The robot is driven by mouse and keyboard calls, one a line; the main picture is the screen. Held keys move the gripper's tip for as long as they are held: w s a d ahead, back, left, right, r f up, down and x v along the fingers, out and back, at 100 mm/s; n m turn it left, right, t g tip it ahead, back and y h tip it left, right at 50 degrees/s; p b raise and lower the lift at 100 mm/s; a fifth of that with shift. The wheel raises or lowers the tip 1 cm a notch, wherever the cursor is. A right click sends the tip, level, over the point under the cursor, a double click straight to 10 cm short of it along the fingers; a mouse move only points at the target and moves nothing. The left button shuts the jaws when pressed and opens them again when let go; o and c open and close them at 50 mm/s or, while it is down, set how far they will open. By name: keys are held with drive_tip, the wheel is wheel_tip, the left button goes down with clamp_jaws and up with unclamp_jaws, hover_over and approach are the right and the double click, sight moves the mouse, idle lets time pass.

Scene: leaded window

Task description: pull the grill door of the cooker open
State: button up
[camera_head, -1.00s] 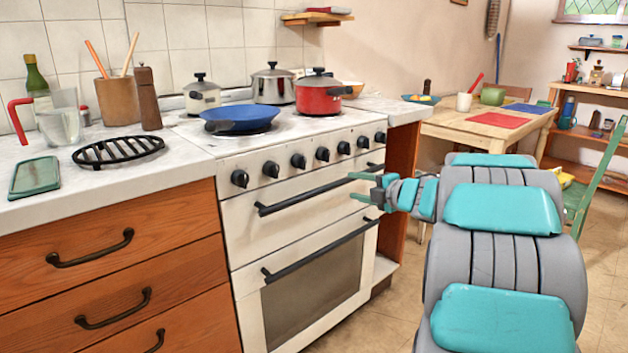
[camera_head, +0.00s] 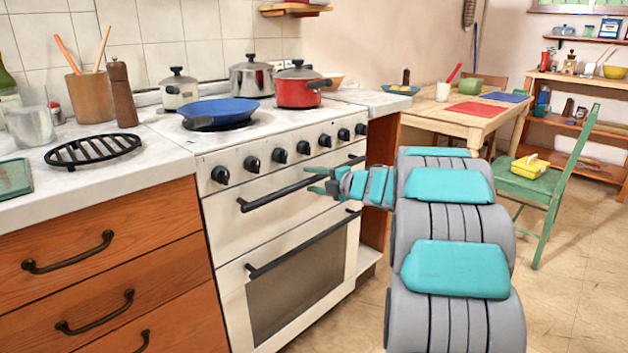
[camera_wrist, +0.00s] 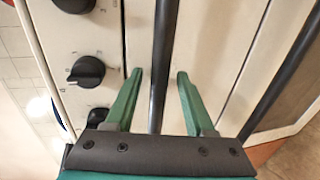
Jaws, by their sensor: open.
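The white cooker (camera_head: 232,238) stands in the middle of the head view. Its upper door, the grill door (camera_head: 228,222), is closed, with a long black bar handle (camera_head: 285,191) across its top. The lower oven door with a dark window (camera_head: 300,290) is also closed. My gripper (camera_head: 317,181) is open at the right part of the grill handle. In the wrist view the grill handle (camera_wrist: 160,75) runs between the two green fingers of my gripper (camera_wrist: 158,85), with a gap on each side. I cannot tell how deep the bar sits between the fingers.
Black knobs (camera_head: 279,155) line the cooker front above the grill door; some show in the wrist view (camera_wrist: 87,71). The oven handle (camera_head: 300,245) runs below. A blue pan (camera_head: 225,110) and red pot (camera_head: 297,93) stand on the hob. Floor in front is clear.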

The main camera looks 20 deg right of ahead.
drive_tip(key=shift+c, duration=0.3)
clamp_jaws()
idle(1.1)
